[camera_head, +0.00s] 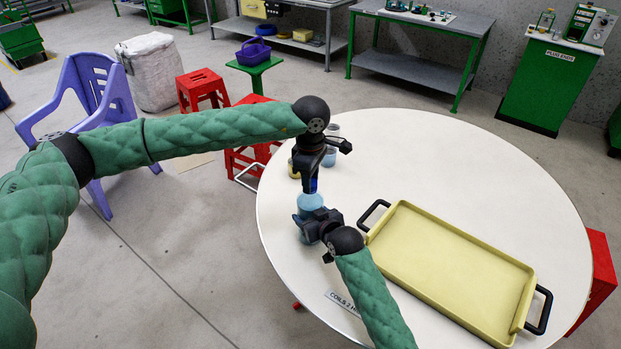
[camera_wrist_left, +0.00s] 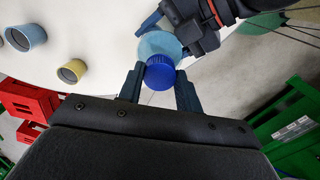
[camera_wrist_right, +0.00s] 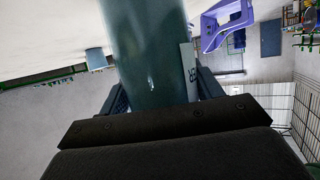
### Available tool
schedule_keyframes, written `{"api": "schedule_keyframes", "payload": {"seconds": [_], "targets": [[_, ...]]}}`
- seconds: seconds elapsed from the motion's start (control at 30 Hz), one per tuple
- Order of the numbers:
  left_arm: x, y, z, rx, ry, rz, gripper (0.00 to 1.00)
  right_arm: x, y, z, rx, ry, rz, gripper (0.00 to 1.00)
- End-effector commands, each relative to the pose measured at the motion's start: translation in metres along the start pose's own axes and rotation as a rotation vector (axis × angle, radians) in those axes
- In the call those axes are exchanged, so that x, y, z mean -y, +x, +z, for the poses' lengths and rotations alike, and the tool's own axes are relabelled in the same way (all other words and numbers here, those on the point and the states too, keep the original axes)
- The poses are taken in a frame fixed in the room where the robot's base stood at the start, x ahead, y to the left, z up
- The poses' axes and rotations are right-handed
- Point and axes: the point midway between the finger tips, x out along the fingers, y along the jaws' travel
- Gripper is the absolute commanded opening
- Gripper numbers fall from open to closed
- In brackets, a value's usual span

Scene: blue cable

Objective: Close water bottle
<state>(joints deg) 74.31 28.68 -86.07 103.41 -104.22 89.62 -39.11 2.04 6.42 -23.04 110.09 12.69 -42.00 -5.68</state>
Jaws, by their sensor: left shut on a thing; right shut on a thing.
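The light-blue water bottle (camera_head: 311,203) stands upright at the left edge of the round white table. My right gripper (camera_head: 316,229) is shut on its body. In the right wrist view the bottle (camera_wrist_right: 150,60) fills the space between both fingers. My left gripper (camera_head: 311,173) points down from above and is shut on the dark blue cap (camera_wrist_left: 160,75), which shows between its fingertips in the left wrist view. The cap lies in line with the bottle top. The bottle's neck is hidden, so I cannot tell whether cap and bottle touch.
A yellow tray (camera_head: 391,235) with black handles lies right of the bottle on the round table (camera_head: 500,170). A blue cup (camera_wrist_left: 24,38) and a yellow cup (camera_wrist_left: 71,71) stand near the table edge. Red stools (camera_head: 202,88) and a purple chair (camera_head: 98,85) stand beyond on the left.

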Motion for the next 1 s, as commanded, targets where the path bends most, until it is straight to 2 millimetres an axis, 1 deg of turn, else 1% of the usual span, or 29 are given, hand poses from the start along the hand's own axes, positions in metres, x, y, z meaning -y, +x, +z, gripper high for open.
{"api": "schedule_keyframes", "payload": {"seconds": [0.6,1.0], "targets": [[-0.0009,-0.0008,-0.0024,-0.004,0.892,0.002,0.14,-0.0003,-0.0004,0.0006,0.001,-0.001,0.0,0.01],[-0.001,-0.0006,-0.0027,-0.004,1.451,0.001,0.14,0.0001,-0.0005,0.0008,0.001,-0.001,0.0,0.01]]}}
